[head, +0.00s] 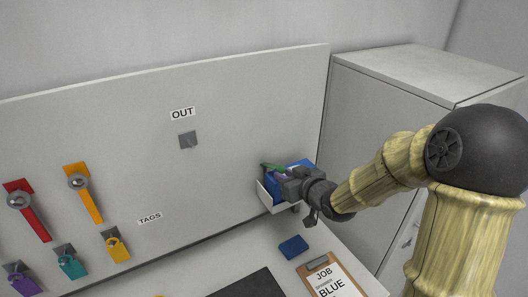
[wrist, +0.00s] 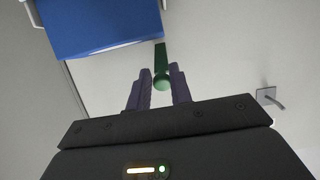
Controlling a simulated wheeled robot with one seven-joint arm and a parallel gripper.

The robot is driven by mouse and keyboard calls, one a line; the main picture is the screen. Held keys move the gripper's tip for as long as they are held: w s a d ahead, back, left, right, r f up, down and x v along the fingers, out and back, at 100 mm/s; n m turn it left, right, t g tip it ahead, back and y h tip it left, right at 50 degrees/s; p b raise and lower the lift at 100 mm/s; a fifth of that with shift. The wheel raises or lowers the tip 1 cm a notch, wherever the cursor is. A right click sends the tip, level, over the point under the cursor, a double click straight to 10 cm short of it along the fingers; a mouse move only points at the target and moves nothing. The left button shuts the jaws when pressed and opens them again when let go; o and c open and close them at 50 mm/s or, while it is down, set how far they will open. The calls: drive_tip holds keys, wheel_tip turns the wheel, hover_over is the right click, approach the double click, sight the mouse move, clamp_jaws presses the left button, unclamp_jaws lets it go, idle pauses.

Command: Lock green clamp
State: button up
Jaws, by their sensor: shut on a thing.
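The green clamp shows as a green bar (head: 272,168) at the right part of the upright board, beside a blue block. In the wrist view, its green bar (wrist: 160,58) runs up from a rounded end between my fingers. My gripper (head: 284,173) is shut on this green part; its two dark fingers (wrist: 159,85) lie on either side of it. The rest of the clamp is hidden by the gripper and the blue block, so I cannot tell its lock state.
The blue block (head: 274,187) sits in a white holder (head: 264,194) on the board. A grey hook (head: 187,140) hangs below the OUT sign (head: 183,113). Red (head: 35,222) and orange (head: 89,205) levers and several tags are at left. A grey cabinet (head: 375,130) stands right.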

drive_tip(key=shift+s+d+f, duration=0.1)
drive_tip(key=shift+s+f, duration=0.05)
drive_tip(key=shift+f, duration=0.35)
drive_tip(key=shift+c, duration=0.2)
drive_tip(key=shift+f+b, duration=0.4)
drive_tip(key=shift+b, duration=0.05)
drive_tip(key=shift+c, duration=0.5)
wheel_tip(320, 180, down, 3)
drive_tip(key=shift+s+r+b, duration=0.1)
drive_tip(key=shift+r+b, duration=0.05)
drive_tip(key=shift+b, duration=1.05)
clamp_jaws()
drive_tip(key=shift+r, duration=0.1)
drive_tip(key=o, duration=0.8)
unclamp_jaws()
drive_tip(key=shift+d, duration=0.1)
